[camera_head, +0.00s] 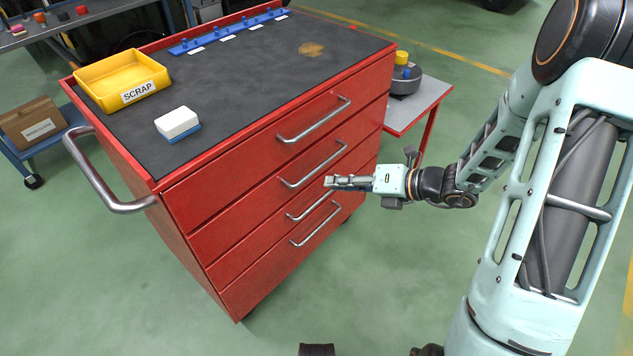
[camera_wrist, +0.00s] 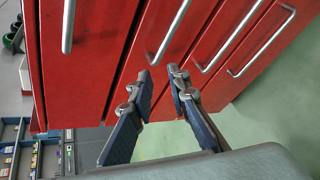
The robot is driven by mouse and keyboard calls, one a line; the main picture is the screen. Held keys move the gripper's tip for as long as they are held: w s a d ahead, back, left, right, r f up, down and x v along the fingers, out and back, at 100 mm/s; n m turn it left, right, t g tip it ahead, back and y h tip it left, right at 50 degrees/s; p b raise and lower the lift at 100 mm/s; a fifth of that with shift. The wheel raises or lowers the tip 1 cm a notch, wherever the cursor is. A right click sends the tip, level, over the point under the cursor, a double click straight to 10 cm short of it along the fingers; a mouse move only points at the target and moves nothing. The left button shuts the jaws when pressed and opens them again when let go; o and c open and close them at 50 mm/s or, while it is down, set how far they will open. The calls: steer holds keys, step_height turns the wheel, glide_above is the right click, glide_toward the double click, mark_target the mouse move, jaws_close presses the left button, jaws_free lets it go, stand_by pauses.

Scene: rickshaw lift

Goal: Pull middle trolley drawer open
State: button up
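The red trolley (camera_head: 185,245) has a stack of closed drawers, each with a curved metal bar handle. The top handle (camera_head: 314,121), second handle (camera_head: 314,166), third handle (camera_head: 296,217) and bottom handle (camera_head: 316,225) show on its front. My gripper (camera_head: 328,182) is in front of the drawers, near the right ends of the second and third handles. In the wrist view my gripper (camera_wrist: 160,73) is open, with a gap between the fingertips. The second handle (camera_wrist: 170,32) lies just beyond the tips; I cannot tell whether they touch it. Nothing is held.
A yellow scrap bin (camera_head: 122,80), a white and blue block (camera_head: 178,124) and a blue rack (camera_head: 225,32) are on the trolley top. A side bar handle (camera_head: 95,185) sticks out left. A grey side table (camera_head: 425,105) stands behind right. The floor in front is clear.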

mark_target(318, 170)
steer(key=w+d+f+m+t+y+b, duration=0.1)
steer(key=w+d+f+m+t+b, duration=0.2)
steer(key=m, duration=0.7)
steer(key=shift+n+t, duration=0.3)
steer(key=shift+t, duration=0.3)
steer(key=b+x, duration=0.3)
steer(key=x, duration=0.8)
steer(key=shift+a+f+b, duration=0.2)
steer(key=shift+a+b, duration=0.1)
steer(key=shift+a, duration=0.05)
jaws_close()
